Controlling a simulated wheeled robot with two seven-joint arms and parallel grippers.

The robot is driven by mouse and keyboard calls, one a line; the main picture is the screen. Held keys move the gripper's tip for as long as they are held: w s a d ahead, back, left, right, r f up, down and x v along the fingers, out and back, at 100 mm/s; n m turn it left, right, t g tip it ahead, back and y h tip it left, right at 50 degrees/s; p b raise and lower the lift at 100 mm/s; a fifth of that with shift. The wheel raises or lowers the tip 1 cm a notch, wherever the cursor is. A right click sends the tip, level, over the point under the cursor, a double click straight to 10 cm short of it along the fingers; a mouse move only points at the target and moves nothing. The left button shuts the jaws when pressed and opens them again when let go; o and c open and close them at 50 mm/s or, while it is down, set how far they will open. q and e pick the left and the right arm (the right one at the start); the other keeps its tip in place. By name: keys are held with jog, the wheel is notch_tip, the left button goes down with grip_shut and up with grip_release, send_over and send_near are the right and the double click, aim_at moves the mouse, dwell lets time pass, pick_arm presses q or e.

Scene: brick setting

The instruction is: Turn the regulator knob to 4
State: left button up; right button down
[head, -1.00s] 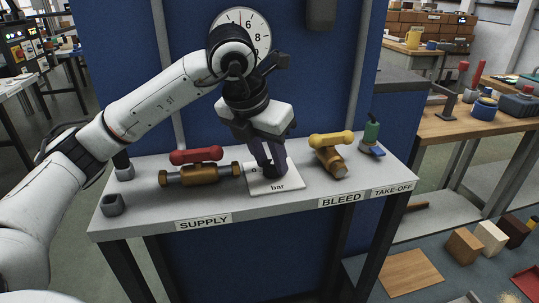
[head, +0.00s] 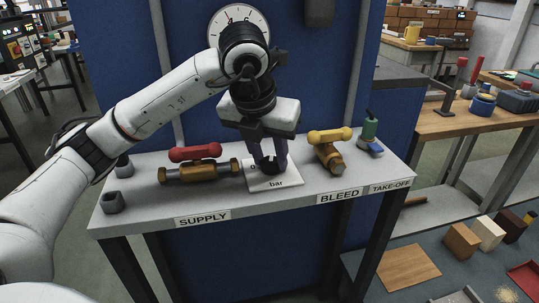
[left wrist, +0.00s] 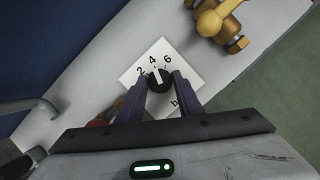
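The regulator knob (left wrist: 160,80) is black with a white pointer line, on a white plate (left wrist: 134,76) marked 2, 4, 6. In the left wrist view the pointer is directed close to the 4. In the head view the plate (head: 288,181) reads "bar" and lies on the bench between the supply and bleed valves. My left gripper (head: 270,162) reaches down over the plate, one dark finger on each side of the knob; the fingers appear to touch it. A round gauge (head: 226,22) hangs behind, partly hidden by my arm. My right gripper is not in view.
The red-handled supply valve (head: 198,168) is just left of the plate. The yellow-handled bleed valve (head: 329,147) is to its right, then the green take-off fitting (head: 369,132). Two grey sockets (head: 112,202) are at the bench's left end.

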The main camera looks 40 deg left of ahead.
pick_arm(q)
jog(key=o, duration=0.3)
jog(key=p+v, duration=0.2)
jog(key=v, duration=0.8)
jog(key=shift+r+p, duration=0.15)
jog(key=shift+p, duration=0.25)
jog(key=shift+s, duration=0.1)
